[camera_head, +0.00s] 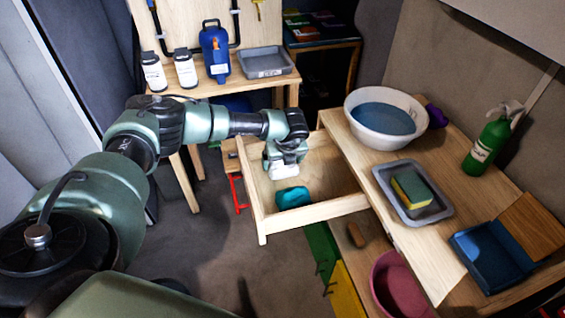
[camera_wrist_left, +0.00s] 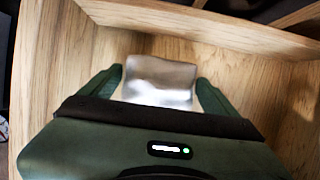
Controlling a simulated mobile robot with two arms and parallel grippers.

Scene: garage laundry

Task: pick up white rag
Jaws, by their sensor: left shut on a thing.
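My left gripper (camera_head: 284,165) reaches into an open wooden drawer (camera_head: 330,210). It is shut on the white rag (camera_head: 284,171). In the left wrist view the white rag (camera_wrist_left: 159,80) sits between the two green fingers of my left gripper (camera_wrist_left: 160,88), with the drawer's wooden walls (camera_wrist_left: 220,35) around it. I cannot tell whether the rag touches the drawer floor. My right gripper is in neither view.
A teal cloth (camera_head: 292,197) lies in the drawer. On the counter are a white basin (camera_head: 386,138), a tray (camera_head: 447,208) with a sponge (camera_head: 411,188), a green spray bottle (camera_head: 487,143) and an open blue box (camera_head: 490,255). A workbench (camera_head: 250,85) stands behind.

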